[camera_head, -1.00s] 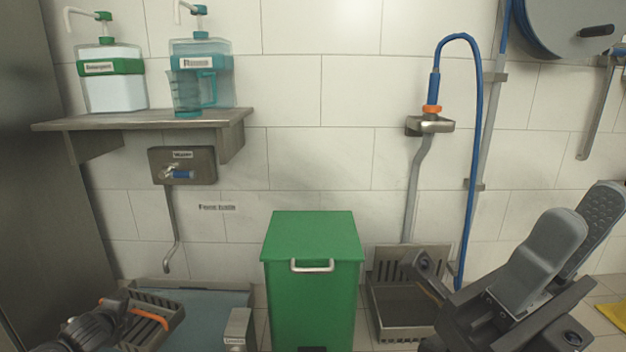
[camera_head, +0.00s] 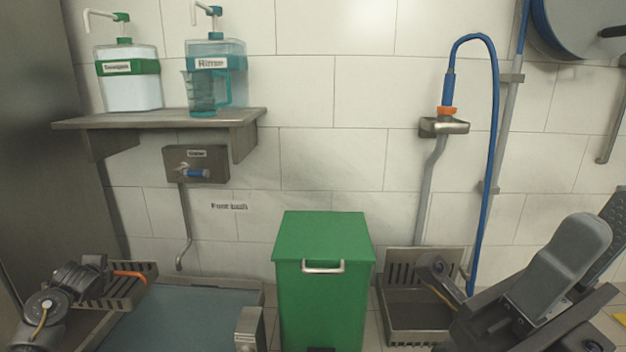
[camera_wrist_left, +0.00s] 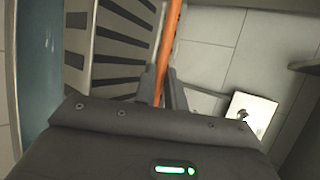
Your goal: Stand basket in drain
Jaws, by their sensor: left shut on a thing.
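The basket (camera_head: 138,292) is grey metal with slotted walls and an orange handle (camera_head: 132,273). It is at the lower left of the head view, by the left edge of the foot bath. My left gripper (camera_head: 108,278) is shut on the handle. In the left wrist view the handle (camera_wrist_left: 169,38) runs between the fingers (camera_wrist_left: 161,88), beside the slotted basket (camera_wrist_left: 112,48). A slotted metal basin (camera_head: 410,337) under the hose, apparently the drain, stands right of the green bin. My right arm partly covers its right side. My right gripper is not identifiable in view.
The foot bath (camera_head: 190,318) lies between the basket and the green bin (camera_head: 322,285). The bin stands between the bath and the basin. A shelf (camera_head: 165,118) with bottles and a jug is on the wall above. A blue hose (camera_head: 490,150) hangs over the basin.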

